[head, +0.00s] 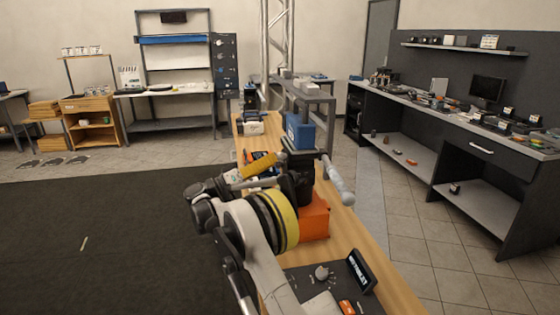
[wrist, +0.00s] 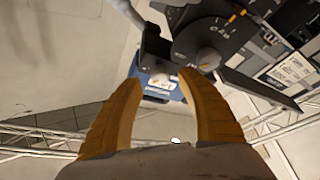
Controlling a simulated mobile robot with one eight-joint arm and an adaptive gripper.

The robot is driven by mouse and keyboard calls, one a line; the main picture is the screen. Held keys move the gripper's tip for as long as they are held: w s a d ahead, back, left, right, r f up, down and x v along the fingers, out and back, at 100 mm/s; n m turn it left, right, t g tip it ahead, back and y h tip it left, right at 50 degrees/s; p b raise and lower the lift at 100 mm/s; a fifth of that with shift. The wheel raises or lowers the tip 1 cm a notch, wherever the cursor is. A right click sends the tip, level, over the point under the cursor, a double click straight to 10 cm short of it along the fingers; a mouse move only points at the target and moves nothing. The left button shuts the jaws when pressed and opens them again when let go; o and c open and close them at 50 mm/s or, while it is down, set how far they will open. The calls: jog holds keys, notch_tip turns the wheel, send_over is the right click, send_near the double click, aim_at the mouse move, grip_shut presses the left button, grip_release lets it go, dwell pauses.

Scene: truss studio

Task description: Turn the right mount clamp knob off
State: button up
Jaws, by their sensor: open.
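In the wrist view, a dark mount (wrist: 190,20) fills the top centre, with a round dark plate bearing light marks. A rounded grey knob (wrist: 208,58) sits on this plate, just beyond my right fingertip. Whether it is the right clamp knob, and its setting, I cannot tell. My gripper (wrist: 158,80) has two yellow-orange fingers, spread apart with nothing between them. In the head view, my gripper (head: 268,162) is beside the dark mount (head: 296,182). A light grey handle (head: 341,182) sticks out from the mount's right side. My arm hides the mount's lower left.
An orange block (head: 315,218) stands on the wooden bench (head: 352,242) under the mount. A blue box (head: 300,132) stands behind it. A dark panel with a knob (head: 322,272) and a small screen (head: 361,270) are nearer.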

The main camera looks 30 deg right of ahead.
aim_at(280, 156)
jog(key=shift+b+x, duration=0.35)
jog(key=shift+x, duration=1.4)
jog(key=shift+c, duration=0.5)
grip_shut()
